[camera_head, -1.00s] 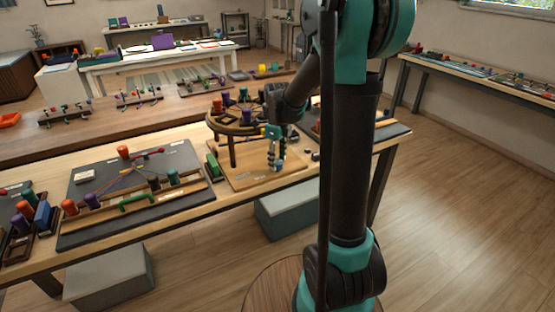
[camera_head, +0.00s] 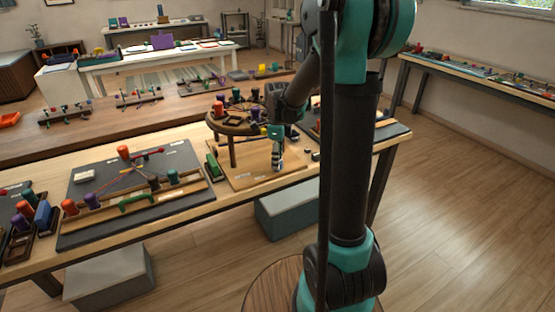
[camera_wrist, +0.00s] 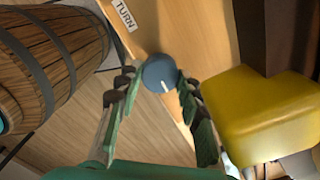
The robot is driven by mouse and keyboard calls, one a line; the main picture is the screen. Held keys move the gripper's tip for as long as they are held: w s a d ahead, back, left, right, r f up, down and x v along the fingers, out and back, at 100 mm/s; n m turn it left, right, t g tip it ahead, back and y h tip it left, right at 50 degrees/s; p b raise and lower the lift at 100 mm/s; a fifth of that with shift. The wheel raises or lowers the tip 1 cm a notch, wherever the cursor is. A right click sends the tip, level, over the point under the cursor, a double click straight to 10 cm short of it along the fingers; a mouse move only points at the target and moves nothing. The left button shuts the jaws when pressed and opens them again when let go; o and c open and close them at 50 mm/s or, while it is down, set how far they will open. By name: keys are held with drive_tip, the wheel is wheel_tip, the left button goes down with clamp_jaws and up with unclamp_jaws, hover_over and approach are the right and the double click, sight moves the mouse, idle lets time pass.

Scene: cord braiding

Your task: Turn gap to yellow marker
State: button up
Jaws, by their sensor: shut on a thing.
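My gripper (camera_head: 277,157) points down at the front of the round wooden braiding stand (camera_head: 213,123). In the wrist view my gripper (camera_wrist: 151,95) is shut on a blue-grey round knob (camera_wrist: 158,70) with a white line on its top. A "TURN" label (camera_wrist: 126,14) lies on the wooden board beside the knob. A yellow block (camera_wrist: 262,112), seemingly the yellow marker, is close to the right finger in the wrist view. A small yellow patch (camera_head: 264,129) shows at the stand's rim. The gap cannot be made out.
Coloured bobbins (camera_head: 218,107) stand on the disc. A dark board (camera_head: 105,205) with pegs and cords lies to the left on the same table. A barrel-like wooden shape (camera_wrist: 50,60) fills the wrist view's left side. Open floor (camera_head: 460,210) lies to the right.

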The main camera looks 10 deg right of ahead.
drive_tip(key=shift+n, duration=2.1)
drive_tip(key=o, duration=1.2)
drive_tip(key=shift+c, duration=0.2)
